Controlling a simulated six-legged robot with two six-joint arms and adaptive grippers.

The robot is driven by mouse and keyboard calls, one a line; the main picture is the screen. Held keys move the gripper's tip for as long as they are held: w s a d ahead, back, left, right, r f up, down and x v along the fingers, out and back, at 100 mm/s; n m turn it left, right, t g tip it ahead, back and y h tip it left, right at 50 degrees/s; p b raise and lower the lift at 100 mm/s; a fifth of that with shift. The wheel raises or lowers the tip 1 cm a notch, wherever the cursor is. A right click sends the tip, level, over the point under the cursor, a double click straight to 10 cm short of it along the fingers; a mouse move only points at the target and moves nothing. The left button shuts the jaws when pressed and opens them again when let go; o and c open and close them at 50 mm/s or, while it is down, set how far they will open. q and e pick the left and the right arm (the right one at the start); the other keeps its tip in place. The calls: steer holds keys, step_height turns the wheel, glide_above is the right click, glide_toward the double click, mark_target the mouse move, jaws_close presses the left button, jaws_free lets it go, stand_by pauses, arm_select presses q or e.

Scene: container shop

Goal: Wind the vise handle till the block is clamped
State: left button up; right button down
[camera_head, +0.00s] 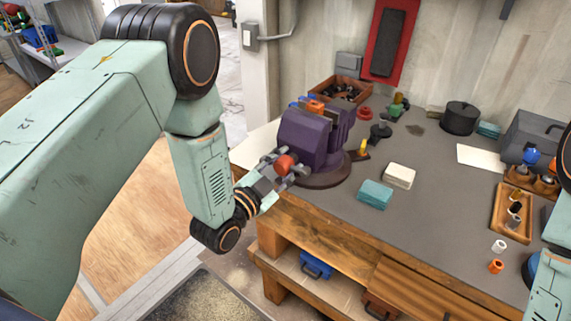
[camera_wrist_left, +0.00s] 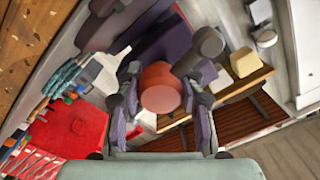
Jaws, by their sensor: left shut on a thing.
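The purple vise (camera_head: 308,138) stands on a round dark base at the left edge of the bench. Its handle carries a red-orange knob (camera_head: 284,164) on the near left side. My left gripper (camera_head: 281,172) is shut on this knob. In the left wrist view the knob (camera_wrist_left: 161,88) sits between the fingers, with the dark grey crank hub (camera_wrist_left: 208,42) beside it and the purple vise body behind. An orange block (camera_head: 315,105) shows at the top of the vise jaws; I cannot tell whether both jaws touch it. My right gripper is out of view.
A teal block (camera_head: 374,194) and a cream block (camera_head: 399,176) lie right of the vise. A parts box (camera_head: 341,91) stands behind it. A black pot (camera_head: 459,118) and a wooden tray (camera_head: 513,212) are farther right.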

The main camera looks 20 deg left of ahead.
arm_select(q)
steer(key=shift+r, duration=0.1)
stand_by(0.7)
steer(key=o, duration=1.2)
steer(key=v, duration=1.2)
